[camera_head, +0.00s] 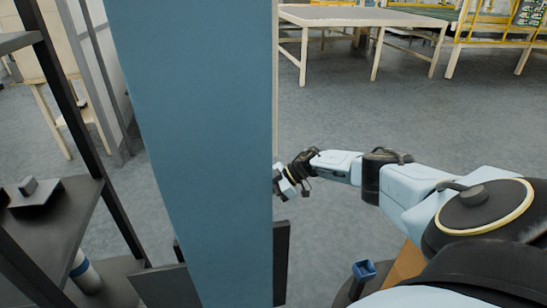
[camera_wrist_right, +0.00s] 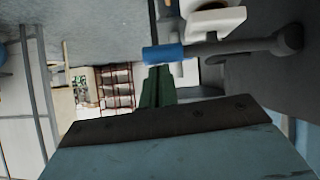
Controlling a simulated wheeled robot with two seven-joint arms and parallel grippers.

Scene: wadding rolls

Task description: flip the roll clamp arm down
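A grey arm with a blue sleeve (camera_wrist_right: 163,53) on its end crosses the upper part of the right wrist view. It runs level to a dark round knob (camera_wrist_right: 288,40) and looks like the roll clamp arm. A white part (camera_wrist_right: 214,18), perhaps a roll end, shows just above it. My right gripper (camera_head: 281,184) is at the right edge of a tall blue panel (camera_head: 205,130) in the head view, partly hidden by it. My left gripper is not in view.
A dark shelf rack (camera_head: 55,215) stands at left, with a white cylinder with a blue band (camera_head: 84,270) low down. A blue square-ended part (camera_head: 363,270) is at lower right. A table (camera_head: 360,16) stands far back; open floor lies before it.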

